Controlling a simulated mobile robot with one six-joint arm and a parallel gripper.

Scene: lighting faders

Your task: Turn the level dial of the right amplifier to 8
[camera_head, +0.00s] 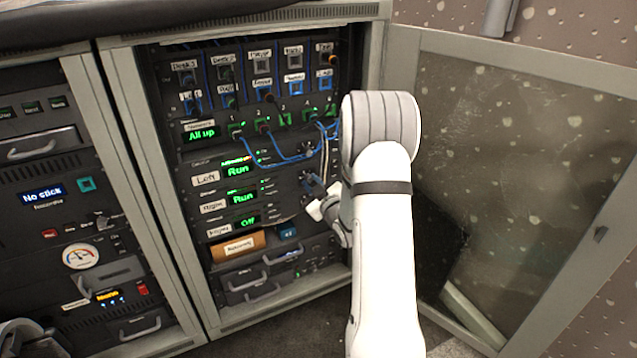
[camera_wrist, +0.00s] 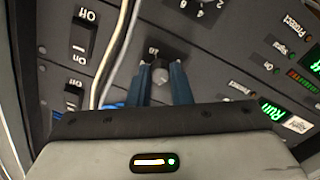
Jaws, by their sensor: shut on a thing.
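My gripper (camera_head: 322,207) is at the right end of these rows, partly hidden by my arm. In the wrist view my gripper (camera_wrist: 160,74) has its two blue fingers shut on a small dark dial with a grey face (camera_wrist: 160,70). The fingers cover the dial's sides and much of its scale, so I cannot read its setting.
White and blue cables (camera_wrist: 120,55) run close beside the fingers in the wrist view. An On/Off rocker switch (camera_wrist: 82,36) is left of them. Another dial's scale (camera_wrist: 205,10) is at the top. The open rack door (camera_head: 520,170) stands right of my arm.

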